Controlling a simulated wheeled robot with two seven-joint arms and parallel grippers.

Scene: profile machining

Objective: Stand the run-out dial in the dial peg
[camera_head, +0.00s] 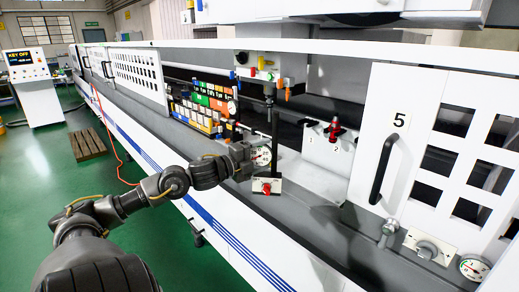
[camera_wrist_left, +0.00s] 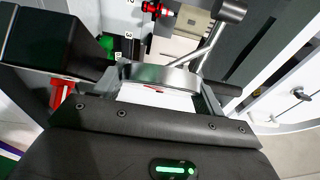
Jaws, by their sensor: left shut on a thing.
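My left gripper (camera_head: 246,158) reaches in from the left at the front of the machine. It is shut on the run-out dial (camera_head: 262,156), a round white-faced gauge. In the left wrist view the dial (camera_wrist_left: 158,92) sits between the fingers, its metal rim and part of a white face with a red mark showing. The dial is held in front of a dark upright post (camera_head: 275,140). I cannot clearly tell which part is the dial peg. My right gripper is not in view.
A white plate with a red knob (camera_head: 267,187) sits just below the dial. A white panel marked 1 and 2 (camera_head: 325,148) bears a red fitting (camera_head: 335,130). Door 5 (camera_head: 392,125) stands right. Colored bins (camera_head: 205,105) line the back left. Another dial (camera_head: 474,267) is at lower right.

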